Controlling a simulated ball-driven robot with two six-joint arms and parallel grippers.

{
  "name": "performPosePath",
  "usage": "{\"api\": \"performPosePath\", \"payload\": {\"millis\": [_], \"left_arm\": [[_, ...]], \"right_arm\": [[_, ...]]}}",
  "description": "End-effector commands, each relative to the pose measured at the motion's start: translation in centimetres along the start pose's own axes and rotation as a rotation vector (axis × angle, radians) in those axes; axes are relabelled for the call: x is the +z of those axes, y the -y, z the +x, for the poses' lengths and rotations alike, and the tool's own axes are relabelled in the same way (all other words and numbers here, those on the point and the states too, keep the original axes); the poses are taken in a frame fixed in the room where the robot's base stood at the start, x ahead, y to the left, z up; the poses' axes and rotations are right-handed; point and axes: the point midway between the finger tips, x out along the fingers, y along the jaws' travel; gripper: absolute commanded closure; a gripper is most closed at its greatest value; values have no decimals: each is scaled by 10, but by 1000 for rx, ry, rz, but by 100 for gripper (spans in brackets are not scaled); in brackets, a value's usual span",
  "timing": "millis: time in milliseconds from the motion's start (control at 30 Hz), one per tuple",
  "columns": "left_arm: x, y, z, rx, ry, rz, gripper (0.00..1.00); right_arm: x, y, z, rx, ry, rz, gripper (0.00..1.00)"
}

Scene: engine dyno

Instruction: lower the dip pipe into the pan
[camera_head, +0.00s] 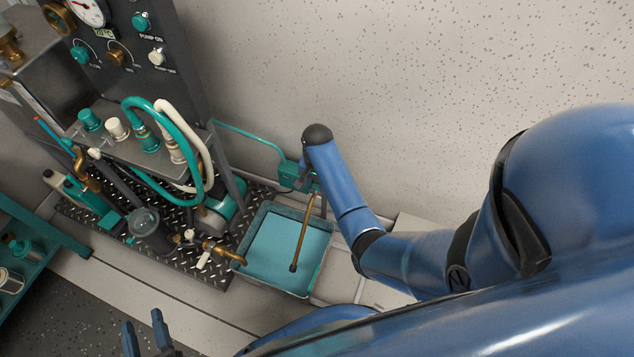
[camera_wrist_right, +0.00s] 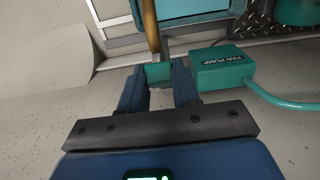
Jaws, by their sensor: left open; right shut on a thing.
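The brass dip pipe (camera_head: 302,235) slants over the pan, its dark lower end in front of the pan's teal inside. I cannot tell whether that end is above or touching the surface. The pan (camera_head: 321,279) is a square tray with a grey-teal rim on the floor. In the right wrist view, my right gripper (camera_wrist_right: 158,82) is shut on a teal block at the pipe's end, with the pipe (camera_wrist_right: 151,28) running away towards the pan (camera_wrist_right: 115,15). In the head view my arm mostly hides this gripper. My left gripper (camera_head: 146,333) is open and empty at bottom left.
The teal pan pump box (camera_wrist_right: 220,68) sits close beside my right gripper, its hose (camera_head: 250,137) leading to the test stand. A brass tap (camera_head: 222,252) reaches the pan's left edge. The speckled wall (camera_head: 400,60) is close behind my right arm.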

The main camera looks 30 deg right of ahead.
Motion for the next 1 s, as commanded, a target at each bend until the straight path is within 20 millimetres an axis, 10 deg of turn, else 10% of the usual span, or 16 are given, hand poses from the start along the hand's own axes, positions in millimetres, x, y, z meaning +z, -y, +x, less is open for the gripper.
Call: {"api": "performPosePath", "payload": {"millis": [600,1000], "left_arm": [[-24,0,0,0,0,0,52],[0,0,0,0,0,0,52]], "right_arm": [[30,0,22,1,-280,-7,100],[52,1,58,-2,-592,-7,100]]}}
